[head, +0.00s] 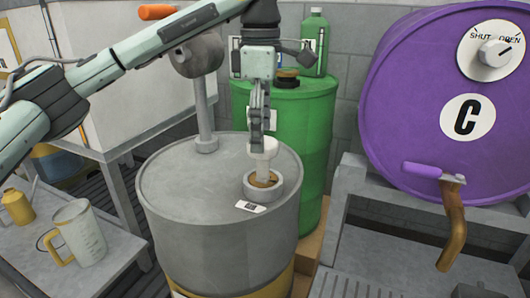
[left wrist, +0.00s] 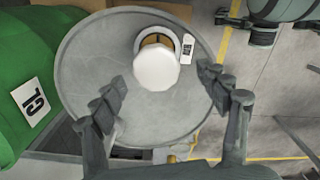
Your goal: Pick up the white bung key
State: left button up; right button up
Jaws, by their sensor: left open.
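The white bung key (head: 263,152) stands upright at the bung ring (head: 264,187) on the grey drum's lid (head: 190,180). In the left wrist view the key's round white top (left wrist: 157,68) faces the camera, and the ring and a tan centre show partly behind it. My left gripper (head: 259,128) points down right above the key and overlaps its top in the head view. In the left wrist view the left gripper (left wrist: 163,86) has its fingers wide apart, with the key slightly beyond the line between the tips.
A grey pump pipe (head: 203,115) rises from the lid behind the key. A green drum (head: 310,120) stands close behind, bearing a green bottle (head: 314,45). A purple drum (head: 410,90) is at right. A side table holds a measuring jug (head: 80,235).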

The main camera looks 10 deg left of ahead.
aim_at(262, 155)
pick_arm(q)
jog(key=shift+s+f, duration=0.1)
jog(key=shift+f, duration=0.4)
jog(key=f, duration=0.5)
jog(key=shift+w+f, duration=0.15)
jog(key=shift+w, duration=0.2)
jog(key=c, duration=1.3)
jog(key=shift+r, duration=0.2)
jog(key=shift+c, duration=0.3)
